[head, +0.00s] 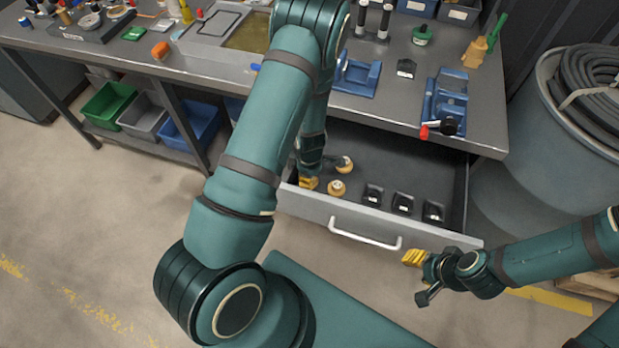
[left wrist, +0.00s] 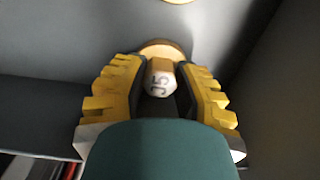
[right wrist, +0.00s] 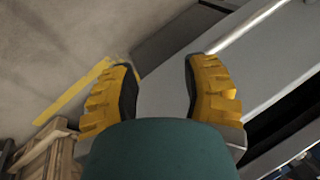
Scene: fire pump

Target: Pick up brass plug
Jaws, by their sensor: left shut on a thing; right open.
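The open drawer (head: 455,238) holds round brass plugs. One brass plug (head: 337,187) stands near the drawer front, and another brass plug (head: 344,163) lies a little behind it. My left gripper (head: 309,183) reaches into the drawer's left end. In the left wrist view its yellow fingers are shut on a brass plug (left wrist: 160,78), gripping its pale marked head, with the wider round flange beyond the fingertips. This held plug is hidden in the head view. My right gripper (head: 413,258) is open and empty in front of the drawer; its spread fingers show in the right wrist view (right wrist: 160,85).
Several black caps (head: 403,203) sit in the drawer's right part. The drawer handle (head: 365,238) juts out in front. The workbench (head: 400,110) overhangs the drawer's rear, with blue fixtures (head: 357,75) on it. A grey barrel (head: 555,150) with a coiled hose stands at right.

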